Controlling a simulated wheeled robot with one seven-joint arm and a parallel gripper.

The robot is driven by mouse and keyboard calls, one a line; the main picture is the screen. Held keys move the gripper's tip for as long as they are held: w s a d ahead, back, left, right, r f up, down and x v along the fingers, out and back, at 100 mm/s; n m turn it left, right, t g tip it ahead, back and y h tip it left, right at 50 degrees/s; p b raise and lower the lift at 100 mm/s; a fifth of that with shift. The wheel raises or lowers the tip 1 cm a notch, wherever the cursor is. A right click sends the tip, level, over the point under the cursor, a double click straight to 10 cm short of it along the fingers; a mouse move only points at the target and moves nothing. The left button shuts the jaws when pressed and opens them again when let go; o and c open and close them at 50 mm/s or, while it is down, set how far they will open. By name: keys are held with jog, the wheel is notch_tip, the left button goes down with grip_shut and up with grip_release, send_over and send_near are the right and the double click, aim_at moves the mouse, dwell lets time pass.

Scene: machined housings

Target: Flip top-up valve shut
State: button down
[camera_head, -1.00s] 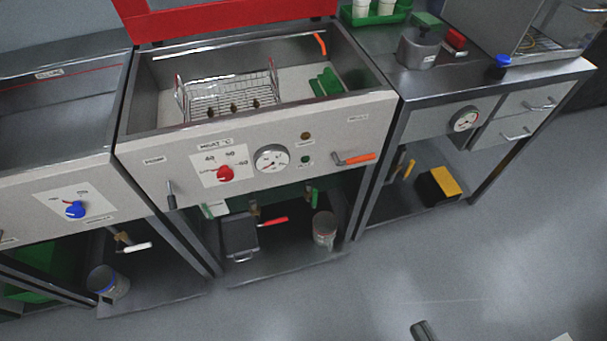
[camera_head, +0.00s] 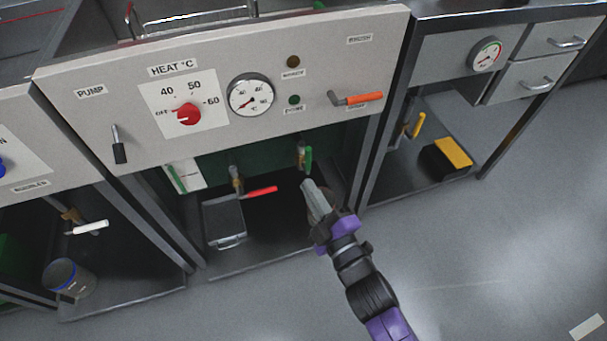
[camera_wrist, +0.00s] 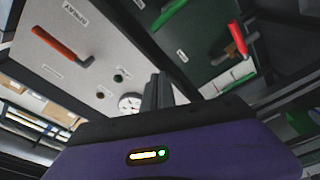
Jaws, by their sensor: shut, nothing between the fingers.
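Several lever valves show, and I cannot read which one is the top-up valve. Under the middle bench, a green-handled valve (camera_head: 307,157) has its lever hanging down, and a red-handled valve (camera_head: 260,191) has its lever out to the right. An orange lever (camera_head: 362,98) lies nearly level on the panel. My gripper (camera_head: 307,184) is shut and empty just below the green handle; I cannot tell if they touch. In the wrist view, my gripper (camera_wrist: 157,92) points toward the panel, with the green handle (camera_wrist: 167,14), red handle (camera_wrist: 236,36) and orange lever (camera_wrist: 58,42) beyond it.
The front panel carries a red heat knob (camera_head: 187,114), a dial (camera_head: 251,95) and a black pump lever (camera_head: 118,148). A grey box (camera_head: 224,222) stands on the lower shelf. A yellow-handled valve (camera_head: 417,124) and a yellow-black box (camera_head: 447,158) are at right. The floor at right is open.

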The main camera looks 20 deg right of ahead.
aim_at(306, 157)
jog(key=w+d+f+n+p, duration=0.1)
jog(key=w+f+n, duration=0.1)
jog(key=w, duration=0.3)
jog(key=w+d+f+n+g+p, duration=0.1)
jog(key=w+f+n+p, duration=0.1)
jog(key=w, duration=0.4)
jog(key=shift+w+f+n, duration=0.3)
jog(key=shift+f+n, duration=0.2)
jog(key=shift+n, duration=0.2)
